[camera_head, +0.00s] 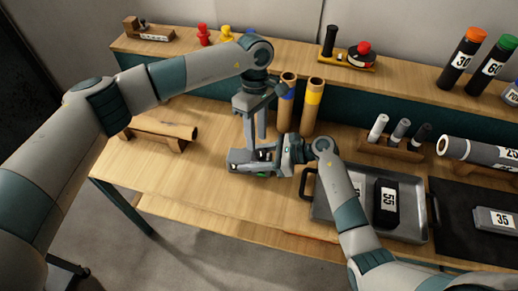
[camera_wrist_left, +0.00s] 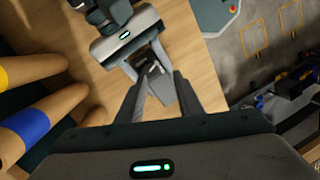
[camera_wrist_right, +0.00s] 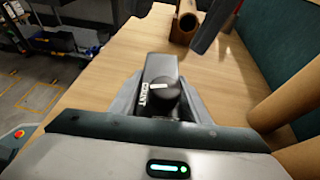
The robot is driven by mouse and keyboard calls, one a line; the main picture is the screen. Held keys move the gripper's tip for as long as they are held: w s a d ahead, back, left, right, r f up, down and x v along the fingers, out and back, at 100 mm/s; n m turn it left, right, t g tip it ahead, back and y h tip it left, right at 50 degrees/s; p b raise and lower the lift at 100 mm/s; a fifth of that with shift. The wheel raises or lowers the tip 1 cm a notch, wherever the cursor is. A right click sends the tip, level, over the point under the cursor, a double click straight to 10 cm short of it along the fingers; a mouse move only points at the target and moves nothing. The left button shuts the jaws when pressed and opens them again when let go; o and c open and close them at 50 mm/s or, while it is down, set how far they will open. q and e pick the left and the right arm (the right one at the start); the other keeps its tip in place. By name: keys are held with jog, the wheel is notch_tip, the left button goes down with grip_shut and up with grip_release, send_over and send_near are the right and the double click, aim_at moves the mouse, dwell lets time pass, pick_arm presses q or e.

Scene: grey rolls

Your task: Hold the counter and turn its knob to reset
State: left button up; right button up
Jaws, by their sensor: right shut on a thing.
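The counter is a small grey block with a white label and a round black knob. In the right wrist view the counter (camera_wrist_right: 161,66) sits between the fingers of my right gripper (camera_wrist_right: 165,100), which is shut on it, and its knob (camera_wrist_right: 163,92) has a pale pointer line. In the head view my right gripper (camera_head: 268,158) holds it above the table, and the counter is mostly hidden. My left gripper (camera_head: 256,140) points down from above at the counter, fingers apart. In the left wrist view the counter (camera_wrist_left: 155,72) shows between or just beyond the left fingers (camera_wrist_left: 155,95); contact is unclear.
Two brown tubes with blue and yellow bands (camera_head: 313,100) stand close behind the grippers. The table front at left is clear.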

aim_at(260, 152)
pick_arm(q)
jog(key=s+a+r+n+t+h, duration=0.2)
jog(key=s+r+n+t+h, duration=0.1)
jog(key=n, duration=1.4)
jog(key=s+r+t, duration=0.1)
jog(key=t, duration=0.1)
jog(key=shift+a+r+t, duration=0.2)
jog(key=shift+r+t, duration=0.15)
jog(key=shift+t, duration=0.05)
jog(key=shift+f, duration=0.1)
jog(key=shift+x, duration=5.95)
jog(key=c, duration=0.8)
